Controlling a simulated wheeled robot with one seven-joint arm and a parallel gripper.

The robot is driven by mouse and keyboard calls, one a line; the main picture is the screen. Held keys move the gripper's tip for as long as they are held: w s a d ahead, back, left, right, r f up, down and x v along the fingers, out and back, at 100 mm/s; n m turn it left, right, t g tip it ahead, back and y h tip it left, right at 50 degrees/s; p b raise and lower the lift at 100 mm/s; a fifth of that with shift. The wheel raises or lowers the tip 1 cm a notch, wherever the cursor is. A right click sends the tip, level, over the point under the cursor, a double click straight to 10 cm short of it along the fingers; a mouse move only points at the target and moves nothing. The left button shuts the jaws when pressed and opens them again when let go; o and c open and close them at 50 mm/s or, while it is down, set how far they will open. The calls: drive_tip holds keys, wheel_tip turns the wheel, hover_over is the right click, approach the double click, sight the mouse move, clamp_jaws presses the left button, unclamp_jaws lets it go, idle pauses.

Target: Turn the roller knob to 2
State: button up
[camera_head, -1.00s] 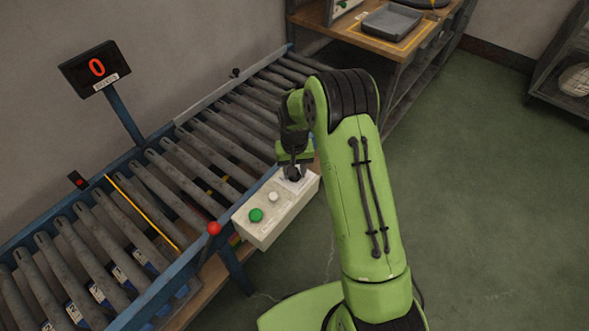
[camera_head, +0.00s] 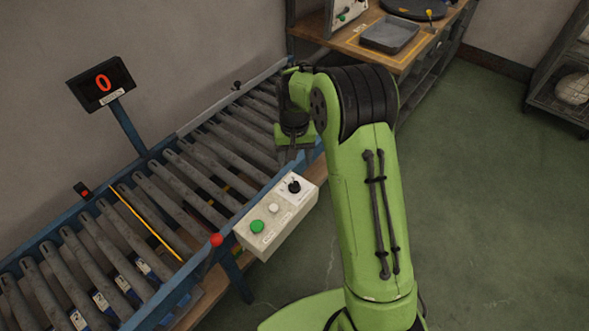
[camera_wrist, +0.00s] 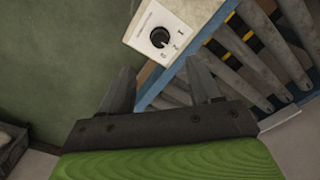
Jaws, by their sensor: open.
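The roller knob (camera_head: 295,187) is a black round knob on a white plate at the right end of the pale control box (camera_head: 272,228). It also shows in the wrist view (camera_wrist: 159,38), with small printed marks beside it; its pointer is too small to read surely. The display (camera_head: 101,83) behind the conveyor reads a red 0. My gripper (camera_head: 297,156) is open and empty, above the knob and apart from it. In the wrist view its fingers (camera_wrist: 158,66) are spread, with the knob beyond their tips.
The box also carries a green button (camera_head: 257,226) and a white button (camera_head: 274,208). A red ball-shaped knob (camera_head: 216,240) is at the conveyor's near rail. The roller conveyor (camera_head: 170,205) runs along the left.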

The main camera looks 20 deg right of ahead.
wheel_tip(320, 180, up, 5)
drive_tip(key=shift+f+p, duration=0.15)
drive_tip(key=shift+p, duration=0.2)
drive_tip(key=s+r+n+t+p, duration=0.1)
drive_tip(key=s+r+t+p, duration=0.15)
drive_tip(key=s+r, duration=1.2)
drive_tip(key=s+r+t+p, duration=0.1)
drive_tip(key=s+r+t, duration=0.2)
drive_tip(key=s, duration=1)
drive_tip(key=shift+s+r+n, duration=0.2)
drive_tip(key=shift+s+n, duration=0.15)
drive_tip(key=shift+n, duration=0.05)
drive_tip(key=shift+d, duration=0.1)
